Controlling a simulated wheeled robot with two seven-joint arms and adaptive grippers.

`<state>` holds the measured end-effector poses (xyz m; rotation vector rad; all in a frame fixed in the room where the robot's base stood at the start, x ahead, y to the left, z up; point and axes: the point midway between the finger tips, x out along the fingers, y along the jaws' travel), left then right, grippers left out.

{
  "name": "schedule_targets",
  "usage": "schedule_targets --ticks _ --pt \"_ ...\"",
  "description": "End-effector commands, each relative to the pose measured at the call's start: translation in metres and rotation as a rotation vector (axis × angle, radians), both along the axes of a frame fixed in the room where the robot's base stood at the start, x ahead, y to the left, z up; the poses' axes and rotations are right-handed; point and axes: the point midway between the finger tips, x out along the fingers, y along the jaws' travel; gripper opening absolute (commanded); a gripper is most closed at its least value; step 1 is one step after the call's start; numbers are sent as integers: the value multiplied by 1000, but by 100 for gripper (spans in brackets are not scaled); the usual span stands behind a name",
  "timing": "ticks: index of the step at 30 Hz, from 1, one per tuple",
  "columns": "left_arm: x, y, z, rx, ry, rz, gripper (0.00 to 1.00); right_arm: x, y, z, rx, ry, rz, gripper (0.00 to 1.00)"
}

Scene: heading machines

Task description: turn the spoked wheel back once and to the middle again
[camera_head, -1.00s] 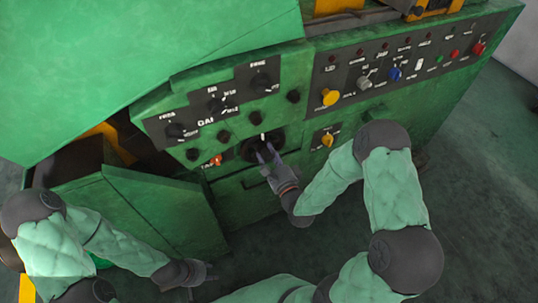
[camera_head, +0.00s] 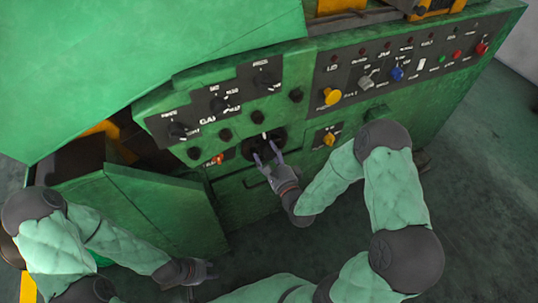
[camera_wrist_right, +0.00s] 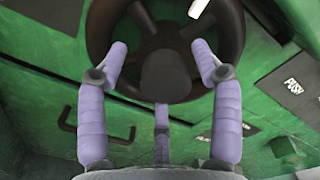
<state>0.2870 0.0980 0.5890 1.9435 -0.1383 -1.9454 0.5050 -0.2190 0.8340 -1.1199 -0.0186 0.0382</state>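The dark spoked wheel (camera_head: 262,148) sits low on the front of the green machine, with a white mark at its top. In the right wrist view the wheel (camera_wrist_right: 165,82) fills the upper middle, its hub and spokes showing. My right gripper (camera_head: 266,157) is in front of the wheel. I cannot tell whether the tips touch the wheel. My left gripper (camera_head: 210,271) hangs low at the lower left, away from the machine, its fingers small.
A panel with coloured knobs, including a yellow knob (camera_head: 331,96), lies up and right of the wheel. Black knobs and a red knob (camera_head: 219,159) are to its left. A dark handle (camera_wrist_right: 95,125) is below the wheel. An open green door (camera_head: 160,210) stands at left.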

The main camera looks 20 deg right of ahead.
Motion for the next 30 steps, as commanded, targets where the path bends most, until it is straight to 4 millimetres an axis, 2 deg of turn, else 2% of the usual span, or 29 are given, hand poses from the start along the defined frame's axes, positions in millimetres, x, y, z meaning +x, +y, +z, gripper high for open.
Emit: schedule_targets --ticks 5,8,21,30 --pt "0 0 0 0 0 0 40 -2 -2 1 -1 -1 -4 66" --pt "0 0 0 0 0 0 40 -11 -2 0 -1 -1 -5 66" --pt "0 0 0 0 0 0 40 -94 -5 0 1 2 -6 66" --pt "0 0 0 0 0 0 40 -118 -5 0 0 0 -1 66"
